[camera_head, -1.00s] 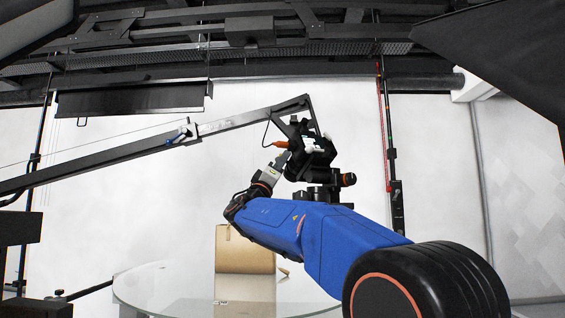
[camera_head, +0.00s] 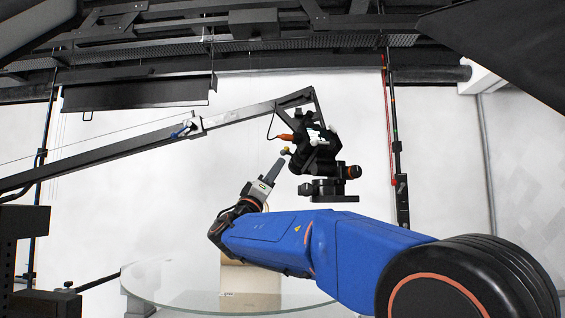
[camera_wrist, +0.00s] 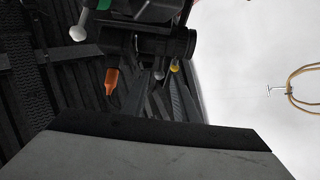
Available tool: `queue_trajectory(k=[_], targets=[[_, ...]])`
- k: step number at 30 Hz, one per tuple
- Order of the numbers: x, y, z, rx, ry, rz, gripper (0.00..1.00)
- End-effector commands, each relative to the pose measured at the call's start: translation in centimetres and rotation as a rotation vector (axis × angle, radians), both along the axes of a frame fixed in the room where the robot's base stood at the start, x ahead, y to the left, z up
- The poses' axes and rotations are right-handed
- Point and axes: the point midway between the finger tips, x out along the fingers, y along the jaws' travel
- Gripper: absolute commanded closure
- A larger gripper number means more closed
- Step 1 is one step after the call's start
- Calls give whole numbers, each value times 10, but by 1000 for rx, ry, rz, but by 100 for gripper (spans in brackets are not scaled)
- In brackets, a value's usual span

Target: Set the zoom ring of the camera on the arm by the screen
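The black camera (camera_head: 322,152) hangs at the end of a long boom (camera_head: 235,115), right of centre in the head view. An orange plug (camera_head: 285,137) sits on its left side and shows in the wrist view (camera_wrist: 111,81). My gripper (camera_head: 280,163) is just left of the camera, pointing up, with a small gap in the picture. In the wrist view, my two dark fingers (camera_wrist: 158,85) stand apart with nothing between them in their grip. Beyond them are a black cylindrical part (camera_wrist: 165,42) and small pale and yellow knobs. I cannot tell which part is the zoom ring.
A round glass table (camera_head: 170,298) with a tan box (camera_head: 250,275) is below. A black truss (camera_head: 120,45) and a dark panel (camera_head: 135,96) hang above. A dark pole with a red cable (camera_head: 395,140) stands at the right. White wall lies behind.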

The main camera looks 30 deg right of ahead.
Motion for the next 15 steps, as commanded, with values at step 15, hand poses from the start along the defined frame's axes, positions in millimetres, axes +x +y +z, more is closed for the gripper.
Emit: queue_trajectory(k=[15], targets=[[-26, 51, -53, 0, 1, 1, 73]])
